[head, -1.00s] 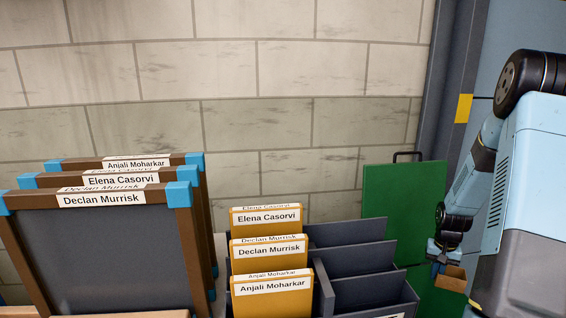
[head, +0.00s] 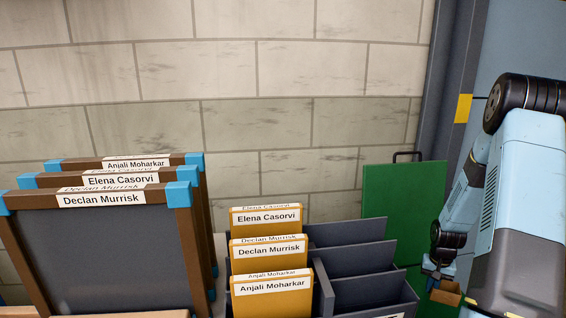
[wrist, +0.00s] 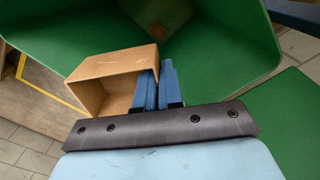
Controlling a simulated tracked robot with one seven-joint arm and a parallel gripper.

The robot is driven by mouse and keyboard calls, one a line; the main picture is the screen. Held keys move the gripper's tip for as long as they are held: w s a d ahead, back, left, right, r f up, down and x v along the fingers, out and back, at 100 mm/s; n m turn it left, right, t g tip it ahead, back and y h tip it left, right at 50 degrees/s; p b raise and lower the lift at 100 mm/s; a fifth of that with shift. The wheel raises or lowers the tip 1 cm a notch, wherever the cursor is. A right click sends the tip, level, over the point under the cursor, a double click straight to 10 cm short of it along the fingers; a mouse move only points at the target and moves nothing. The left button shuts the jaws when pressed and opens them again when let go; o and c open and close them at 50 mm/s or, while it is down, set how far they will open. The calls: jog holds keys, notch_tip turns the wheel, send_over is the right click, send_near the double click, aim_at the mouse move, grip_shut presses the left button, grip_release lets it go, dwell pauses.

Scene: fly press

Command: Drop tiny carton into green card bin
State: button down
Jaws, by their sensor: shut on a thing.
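The tiny carton (wrist: 112,62) is a small open-sided brown cardboard box. My gripper (wrist: 158,88) has blue fingers, shut on the carton's right side in the wrist view. In the head view the carton (head: 447,293) hangs under my gripper (head: 438,280), low at the right. The green card bin (wrist: 222,52) opens below and beyond the carton in the wrist view, its inner walls visible. A brown piece (wrist: 165,12) lies deep inside it. In the head view a green panel (head: 400,205) stands behind my arm; the bin's opening is not visible there.
A dark divided rack (head: 345,232) with yellow name folders (head: 268,250) stands left of the green panel. Brown-framed boards (head: 100,250) with name labels stand further left. A brick wall is behind. A wooden surface with a yellow line (wrist: 50,90) borders the bin.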

jog(key=c, duration=1.2)
grip_release()
jog(key=shift+r, duration=0.1)
notch_tip(320, 180, up, 14)
jog(key=shift+f, duration=0.2)
